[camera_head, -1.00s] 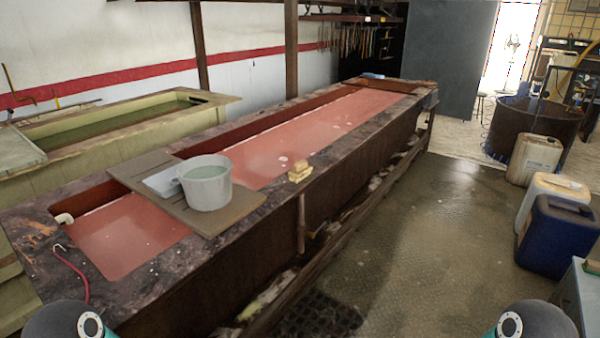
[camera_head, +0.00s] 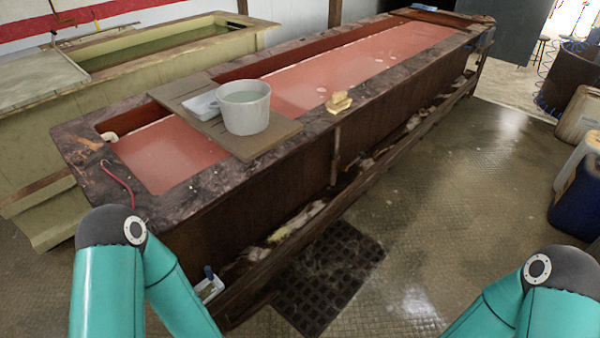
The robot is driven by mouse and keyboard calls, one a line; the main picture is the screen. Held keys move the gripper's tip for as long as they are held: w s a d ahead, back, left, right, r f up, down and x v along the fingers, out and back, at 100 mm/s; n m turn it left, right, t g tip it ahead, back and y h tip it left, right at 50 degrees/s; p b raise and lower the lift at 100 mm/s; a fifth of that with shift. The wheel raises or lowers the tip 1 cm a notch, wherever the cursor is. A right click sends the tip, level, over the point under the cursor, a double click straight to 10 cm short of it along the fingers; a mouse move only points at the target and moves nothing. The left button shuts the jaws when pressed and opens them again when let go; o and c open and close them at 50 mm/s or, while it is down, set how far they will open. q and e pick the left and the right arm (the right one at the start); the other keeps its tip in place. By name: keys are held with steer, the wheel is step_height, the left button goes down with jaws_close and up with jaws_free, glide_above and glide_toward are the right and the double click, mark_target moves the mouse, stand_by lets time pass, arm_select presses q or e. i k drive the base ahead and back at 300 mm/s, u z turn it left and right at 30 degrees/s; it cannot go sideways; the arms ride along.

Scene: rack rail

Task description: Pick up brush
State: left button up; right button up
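A small yellow, block-like thing (camera_head: 338,102) lies on the dark near rim of the long tank (camera_head: 265,172), right of the grey bucket. It may be the brush, but it is too small to tell. A small white thing with a blue upright part (camera_head: 209,285) sits low by the tank's near side, partly hidden by my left arm; I cannot tell what it is. Both my teal arms show at the bottom of the view, bent at dark joints. Neither gripper is in view.
A grey bucket (camera_head: 245,110) and white tray (camera_head: 202,105) stand on a board (camera_head: 272,136) across the tank of red liquid. A red hose (camera_head: 118,182) lies at its left end. A black floor grate (camera_head: 330,275) lies in front. Jugs (camera_head: 578,195) stand at right; the floor between is open.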

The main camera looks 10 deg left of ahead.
mark_target(339, 100)
steer(key=z, duration=0.9)
steer(key=i, duration=3.1)
steer(key=u, duration=2.5)
